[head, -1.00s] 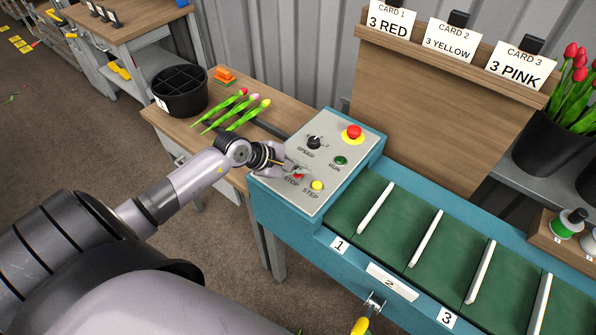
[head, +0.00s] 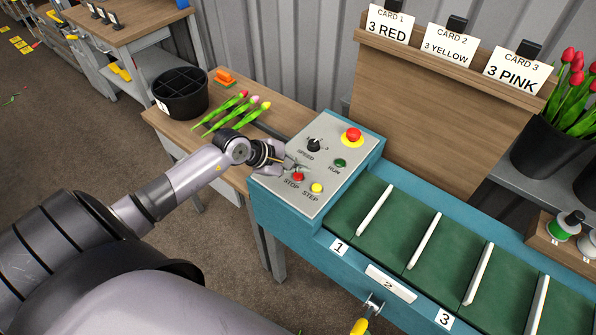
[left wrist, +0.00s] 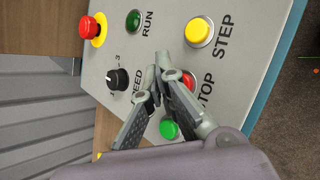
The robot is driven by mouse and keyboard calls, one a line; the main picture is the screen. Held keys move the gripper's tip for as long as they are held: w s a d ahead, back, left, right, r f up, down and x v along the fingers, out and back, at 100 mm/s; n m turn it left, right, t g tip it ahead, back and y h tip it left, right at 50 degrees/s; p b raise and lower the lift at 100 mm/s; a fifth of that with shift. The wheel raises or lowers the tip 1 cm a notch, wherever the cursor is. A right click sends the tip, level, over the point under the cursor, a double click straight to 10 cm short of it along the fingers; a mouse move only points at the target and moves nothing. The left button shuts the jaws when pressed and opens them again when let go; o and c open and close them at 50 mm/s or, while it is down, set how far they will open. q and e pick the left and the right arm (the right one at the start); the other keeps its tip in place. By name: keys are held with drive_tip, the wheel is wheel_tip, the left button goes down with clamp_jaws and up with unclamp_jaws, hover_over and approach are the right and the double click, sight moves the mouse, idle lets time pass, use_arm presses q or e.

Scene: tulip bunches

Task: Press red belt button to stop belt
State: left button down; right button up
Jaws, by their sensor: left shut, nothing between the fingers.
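The red STOP button (head: 298,177) is on the sloped grey control panel (head: 310,200) at the belt's left end. It also shows in the left wrist view (left wrist: 189,79), partly hidden by a finger. My left gripper (head: 299,168) is shut and empty, with its fingertips just above the panel beside the button. In the left wrist view its tips (left wrist: 160,72) lie between the STOP button and the SPEED knob (left wrist: 118,79); I cannot tell whether they touch anything. A larger red mushroom button (head: 354,134) on a yellow base sits at the panel's back. The green belt (head: 395,238) has white slats. My right gripper is not in view.
The panel also has a green RUN button (head: 340,163), a yellow STEP button (head: 316,188) and another green button (left wrist: 168,128) near my fingers. Tulips (head: 236,112) and a black bucket (head: 181,92) are on the wooden table behind. Cards stand on a board (head: 440,110).

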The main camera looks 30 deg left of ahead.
sight(299, 177)
use_arm(q)
drive_tip(key=shift+r+p, duration=1.4)
drive_tip(key=shift+r, duration=1)
